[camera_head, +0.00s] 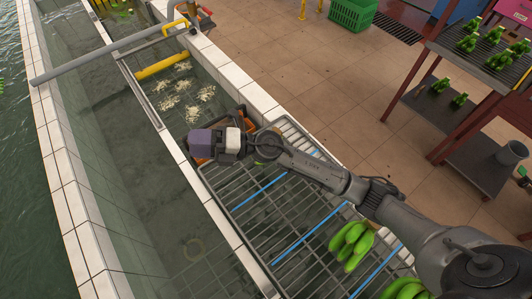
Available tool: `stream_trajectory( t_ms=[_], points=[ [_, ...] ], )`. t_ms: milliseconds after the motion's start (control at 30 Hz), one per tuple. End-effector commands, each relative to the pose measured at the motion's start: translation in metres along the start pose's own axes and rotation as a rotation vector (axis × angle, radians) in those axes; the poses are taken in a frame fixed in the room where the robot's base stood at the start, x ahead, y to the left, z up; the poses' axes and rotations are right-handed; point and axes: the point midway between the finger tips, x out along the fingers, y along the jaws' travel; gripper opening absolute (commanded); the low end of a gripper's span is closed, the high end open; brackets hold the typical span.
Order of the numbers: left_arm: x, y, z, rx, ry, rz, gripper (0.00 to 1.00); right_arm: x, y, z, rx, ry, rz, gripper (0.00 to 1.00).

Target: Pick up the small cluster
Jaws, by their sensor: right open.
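A green banana cluster (352,244) lies on the metal rack (262,222), between two blue strips at the lower right. A second green cluster (404,289) lies nearer the bottom edge, partly cut off by the frame and my arm. I cannot tell which is the small cluster. My right arm reaches in from the lower right across the rack. My right gripper (205,144) is at its far end, over the rack's far left corner, open and well away from both clusters. Its fingertips do not show clearly. My left gripper is not in view.
A water trough (125,150) with tiled rims runs along the left, with pale scraps floating in it and a grey pipe across it. A shelf rack (460,130) with several green clusters stands at the right. A green crate (353,14) stands on the open tiled floor behind.

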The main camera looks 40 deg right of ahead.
Motion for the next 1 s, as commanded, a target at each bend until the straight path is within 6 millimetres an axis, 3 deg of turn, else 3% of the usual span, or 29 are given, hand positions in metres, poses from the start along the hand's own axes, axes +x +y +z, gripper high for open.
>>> stream_trajectory(
  t_ms=[33, 167, 333, 500, 700, 867, 1000],
  points=[
    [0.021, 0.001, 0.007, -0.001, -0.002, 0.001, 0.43, -0.001, -0.026, 0.003, -0.102, 0.114, -0.086, 0.61],
    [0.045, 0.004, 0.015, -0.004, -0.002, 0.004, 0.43, -0.018, -0.074, 0.021, -0.307, 0.382, -0.37, 0.61],
    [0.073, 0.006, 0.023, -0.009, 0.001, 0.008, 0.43, -0.078, -0.119, 0.077, -0.457, 0.611, -0.821, 0.61],
    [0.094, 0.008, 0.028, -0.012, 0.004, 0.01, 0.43, -0.148, -0.123, 0.137, -0.47, 0.701, -1.23, 0.61],
    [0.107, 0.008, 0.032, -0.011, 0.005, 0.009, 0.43, -0.207, -0.102, 0.177, -0.405, 0.714, -1.541, 0.61],
    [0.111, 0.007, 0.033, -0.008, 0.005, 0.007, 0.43, -0.228, -0.097, 0.188, -0.366, 0.71, -1.645, 0.61],
    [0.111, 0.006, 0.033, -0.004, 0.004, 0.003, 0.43, -0.238, -0.114, 0.186, -0.353, 0.711, -1.667, 0.61]
  ],
)
